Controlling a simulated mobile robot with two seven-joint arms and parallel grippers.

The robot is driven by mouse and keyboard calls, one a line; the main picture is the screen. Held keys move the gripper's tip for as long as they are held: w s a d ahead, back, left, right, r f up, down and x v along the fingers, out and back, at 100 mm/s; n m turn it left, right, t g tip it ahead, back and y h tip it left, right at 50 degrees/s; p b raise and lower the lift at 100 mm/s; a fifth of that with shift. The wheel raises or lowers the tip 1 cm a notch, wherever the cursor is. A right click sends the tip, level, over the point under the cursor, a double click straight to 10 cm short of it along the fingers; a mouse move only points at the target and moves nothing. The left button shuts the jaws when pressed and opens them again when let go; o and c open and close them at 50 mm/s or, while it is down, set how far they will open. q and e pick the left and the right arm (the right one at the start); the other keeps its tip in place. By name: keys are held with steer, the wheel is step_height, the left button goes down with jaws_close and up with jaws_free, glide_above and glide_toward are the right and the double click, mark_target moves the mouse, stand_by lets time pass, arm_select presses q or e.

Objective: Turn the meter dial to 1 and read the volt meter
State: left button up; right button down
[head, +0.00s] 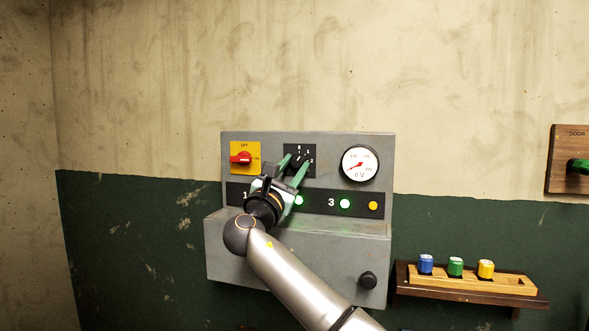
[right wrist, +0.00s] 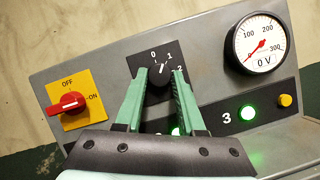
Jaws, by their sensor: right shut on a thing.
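The black meter dial (right wrist: 159,77) sits on a black plate marked 0, 1 and 2 on the grey panel (head: 380,222). Its white mark tilts up and right, towards 1. My right gripper (right wrist: 163,72) has a green finger on each side of the dial and is shut on it; in the head view it (head: 294,162) partly hides the dial. The round volt meter (head: 361,163) is right of the dial. It also shows in the right wrist view (right wrist: 260,44); its red needle points lower left and its display reads 0 V. My left gripper is not in view.
A red switch (head: 241,158) on a yellow plate, its handle level with ON, is left of the dial. Below, a lit green lamp (head: 345,204) stands beside the 3, and another is partly hidden. A shelf (head: 460,293) with blue, green and yellow pieces is at right.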

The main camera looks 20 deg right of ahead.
steer(key=shift+a+r+m+g+h+p, duration=0.1)
steer(key=shift+m+g+h+p, duration=0.45)
steer(key=shift+m, duration=0.95)
steer(key=shift+g, duration=0.35)
steer(key=c, duration=0.5)
jaws_free()
